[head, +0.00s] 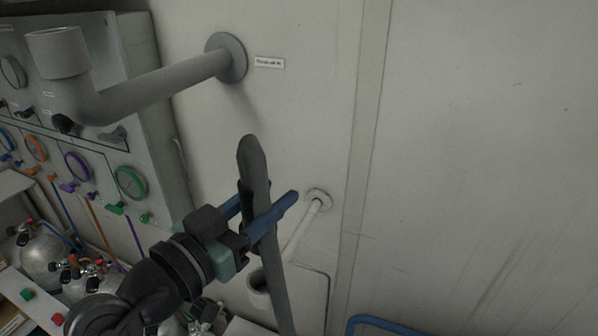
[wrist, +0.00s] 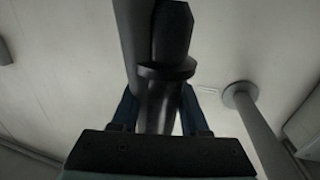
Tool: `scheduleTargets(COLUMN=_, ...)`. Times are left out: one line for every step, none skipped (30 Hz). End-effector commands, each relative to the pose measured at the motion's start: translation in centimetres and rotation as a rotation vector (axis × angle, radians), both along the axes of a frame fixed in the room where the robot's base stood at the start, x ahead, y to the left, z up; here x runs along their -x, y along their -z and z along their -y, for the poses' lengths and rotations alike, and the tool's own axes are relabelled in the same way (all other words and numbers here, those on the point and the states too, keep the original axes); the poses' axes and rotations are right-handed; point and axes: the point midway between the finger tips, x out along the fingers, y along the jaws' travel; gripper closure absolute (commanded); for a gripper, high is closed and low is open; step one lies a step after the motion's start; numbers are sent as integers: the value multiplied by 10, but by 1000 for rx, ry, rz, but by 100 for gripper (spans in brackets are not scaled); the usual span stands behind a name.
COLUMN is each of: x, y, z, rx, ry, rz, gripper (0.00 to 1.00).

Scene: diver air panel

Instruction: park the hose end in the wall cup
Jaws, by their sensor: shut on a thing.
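My gripper (head: 268,193) has its blue fingers shut on a dark grey hose end (head: 250,155), in the middle of the head view. The hose end stands nearly upright, its rounded tip up, and the hose runs down out of the picture. In the wrist view the collared hose end (wrist: 166,72) sits between the fingers. A wide grey cup (head: 58,52) opens upward on a thick grey wall pipe (head: 160,85), above left of my gripper. A smaller pale cup (head: 258,288) on a thin white wall arm (head: 300,228) is below, partly beside the hose. I cannot tell which cup is meant.
A gauge panel (head: 150,105) with coloured valves is on the left, with gas cylinders (head: 40,262) below it. A small label (head: 269,63) is beside the thick pipe's flange. A blue rail (head: 385,324) is at the bottom. The wall at right is clear.

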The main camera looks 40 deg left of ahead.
Motion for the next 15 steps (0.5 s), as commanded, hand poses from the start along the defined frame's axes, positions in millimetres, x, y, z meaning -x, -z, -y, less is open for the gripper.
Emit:
scheduleTargets(x=1, y=-1, z=-1, rx=-1, ry=-2, rz=2, gripper=100)
scheduleTargets(x=1, y=-1, z=-1, rx=-1, ry=-2, rz=2, gripper=100)
scheduleTargets(x=1, y=0, z=0, rx=-1, ry=-2, rz=2, gripper=100)
scheduleTargets(x=1, y=1, z=0, rx=-1, ry=-2, rz=2, gripper=100)
scheduleTargets(x=1, y=2, z=0, rx=-1, ry=-1, rz=2, gripper=100)
scheduleTargets(x=1, y=4, z=0, rx=-1, ry=-1, rz=2, gripper=100)
scheduleTargets(x=1, y=5, z=0, rx=-1, ry=-1, rz=2, gripper=100)
scheduleTargets(x=0, y=7, z=0, rx=0, ry=-1, rz=2, gripper=100)
scheduleTargets(x=0, y=10, z=0, rx=0, ry=-1, rz=2, gripper=100)
scheduleTargets(x=0, y=13, z=0, rx=0, ry=-1, rz=2, gripper=100)
scheduleTargets(x=1, y=15, z=0, rx=0, ry=-1, rz=2, gripper=100)
scheduleTargets(x=1, y=19, z=0, rx=0, ry=-1, rz=2, gripper=100)
scheduleTargets(x=1, y=22, z=-1, rx=0, ry=-1, rz=2, gripper=100)
scheduleTargets(x=1, y=25, z=-1, rx=1, ry=-1, rz=2, gripper=100)
scheduleTargets(x=1, y=30, z=-1, rx=1, ry=-2, rz=3, gripper=100)
